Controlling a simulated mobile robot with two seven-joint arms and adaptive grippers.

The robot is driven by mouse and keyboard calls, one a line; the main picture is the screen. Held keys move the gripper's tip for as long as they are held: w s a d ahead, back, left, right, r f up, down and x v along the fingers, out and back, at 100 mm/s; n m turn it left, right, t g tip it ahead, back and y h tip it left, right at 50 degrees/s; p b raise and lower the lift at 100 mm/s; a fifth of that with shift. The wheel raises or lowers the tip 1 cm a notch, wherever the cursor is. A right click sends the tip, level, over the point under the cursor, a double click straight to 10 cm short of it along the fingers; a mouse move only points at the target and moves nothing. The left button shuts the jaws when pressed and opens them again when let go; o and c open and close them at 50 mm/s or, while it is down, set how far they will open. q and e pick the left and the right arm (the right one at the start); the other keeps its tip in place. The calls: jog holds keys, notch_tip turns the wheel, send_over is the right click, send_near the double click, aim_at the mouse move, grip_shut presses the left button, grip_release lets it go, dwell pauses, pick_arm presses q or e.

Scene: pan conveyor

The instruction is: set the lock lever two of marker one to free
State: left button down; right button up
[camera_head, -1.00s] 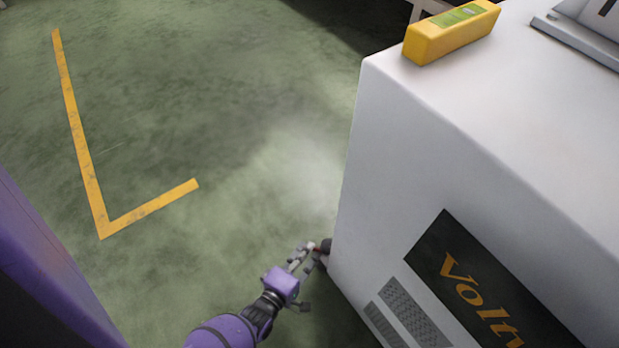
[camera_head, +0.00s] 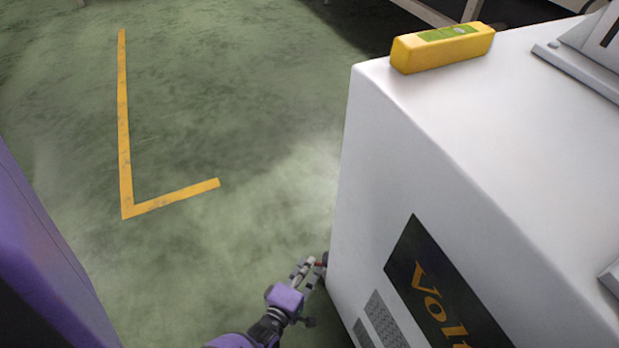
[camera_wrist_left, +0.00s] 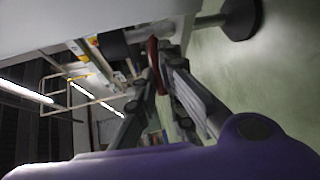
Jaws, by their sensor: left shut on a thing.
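A red lever (camera_wrist_left: 153,54) shows in the left wrist view, below the underside of a white cabinet (camera_head: 455,160). It sits between the fingertips of my left gripper (camera_wrist_left: 160,62), which is shut on it. The fingers and the cabinet hide most of the lever there. I cannot tell which setting the lever has. My right gripper is not in view.
A yellow box (camera_head: 442,47) lies on the cabinet's top corner. A black foot (camera_wrist_left: 240,17) on a grey stem stands beside the lever. A yellow floor line (camera_head: 125,130) marks a corner on the green floor, which is clear left of the cabinet.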

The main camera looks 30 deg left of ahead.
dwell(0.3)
pick_arm(q)
jog(key=c, duration=2.1)
grip_release()
